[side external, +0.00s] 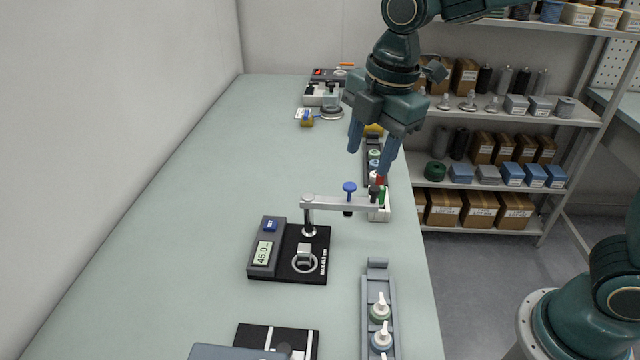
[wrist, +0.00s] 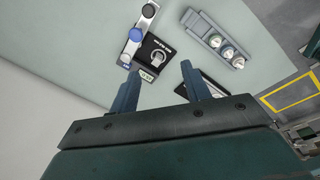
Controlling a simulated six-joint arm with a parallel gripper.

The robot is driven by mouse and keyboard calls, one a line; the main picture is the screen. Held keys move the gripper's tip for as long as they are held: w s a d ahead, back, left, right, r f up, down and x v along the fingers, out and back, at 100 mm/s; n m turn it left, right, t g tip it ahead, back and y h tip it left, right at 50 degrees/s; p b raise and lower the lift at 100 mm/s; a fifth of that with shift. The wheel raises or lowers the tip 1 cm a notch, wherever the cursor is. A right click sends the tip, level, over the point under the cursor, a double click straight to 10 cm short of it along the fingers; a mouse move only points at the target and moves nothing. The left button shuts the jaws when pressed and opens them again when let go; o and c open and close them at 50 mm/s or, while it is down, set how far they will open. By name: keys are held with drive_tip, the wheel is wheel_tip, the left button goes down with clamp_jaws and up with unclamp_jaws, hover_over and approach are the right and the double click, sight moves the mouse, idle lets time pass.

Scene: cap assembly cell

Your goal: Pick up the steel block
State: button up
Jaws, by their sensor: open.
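The steel block (side external: 304,249) is a small grey block on the black base of the gauge (side external: 283,272), beside or partly over a metal ring (side external: 305,264). I cannot tell exactly how the two touch. The gauge's display reads about 45.0. My gripper (side external: 370,162) is open and empty, high above the table, behind and to the right of the gauge.
A grey arm with a blue knob (side external: 349,187) extends right from a post at the gauge's back. A grey rack (side external: 377,270) with white-tipped parts stands at the right edge. Another rack of coloured parts (side external: 374,155) is below my gripper. The left table area (side external: 190,220) is clear.

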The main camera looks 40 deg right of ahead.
drive_tip(key=w+a+f+n+g, duration=0.1)
drive_tip(key=w+a+f+n, duration=0.4)
drive_tip(key=a+f+n, duration=0.2)
drive_tip(key=shift+w+a+f+n+g+h, duration=0.3)
drive_tip(key=shift+a+f+n+g, duration=0.1)
drive_tip(key=shift+a+n, duration=0.5)
drive_tip(key=shift+f, duration=0.1)
hover_over(304, 247)
drive_tip(key=f, duration=0.8)
drive_tip(key=shift+s, duration=0.25)
drive_tip(key=shift+f, duration=0.2)
drive_tip(key=shift+w+f, duration=0.2)
drive_tip(key=shift+f, duration=2.4)
